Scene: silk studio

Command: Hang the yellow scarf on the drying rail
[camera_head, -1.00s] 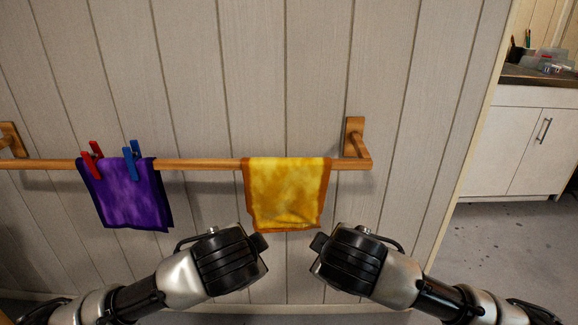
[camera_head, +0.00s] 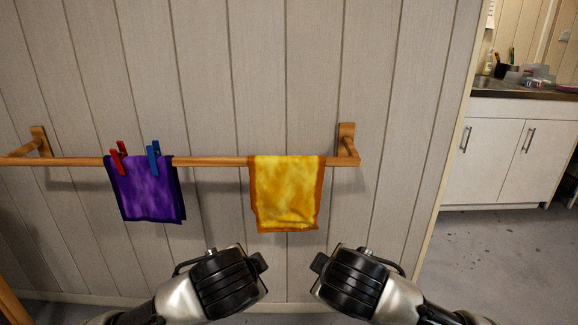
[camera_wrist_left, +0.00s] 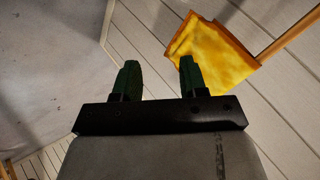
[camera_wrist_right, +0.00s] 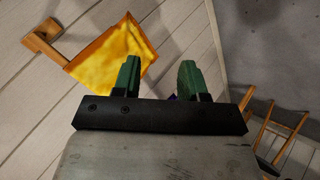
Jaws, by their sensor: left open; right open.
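The yellow scarf (camera_head: 285,192) with an orange border hangs draped over the wooden drying rail (camera_head: 215,162), near its right end. It hangs free, with no peg on it. My left gripper (camera_head: 262,262) and my right gripper (camera_head: 316,262) are below and in front of the scarf, apart from it. Both are open and empty. The scarf also shows beyond the fingers in the left wrist view (camera_wrist_left: 212,55) and in the right wrist view (camera_wrist_right: 110,58). The left gripper's fingers (camera_wrist_left: 160,78) and the right gripper's fingers (camera_wrist_right: 159,78) are spread.
A purple cloth (camera_head: 145,190) hangs left on the rail, held by a red peg (camera_head: 119,158) and a blue peg (camera_head: 153,160). The panelled wall (camera_head: 215,70) is close behind. A white cabinet (camera_head: 495,155) stands at the right, with open floor (camera_head: 500,260) before it.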

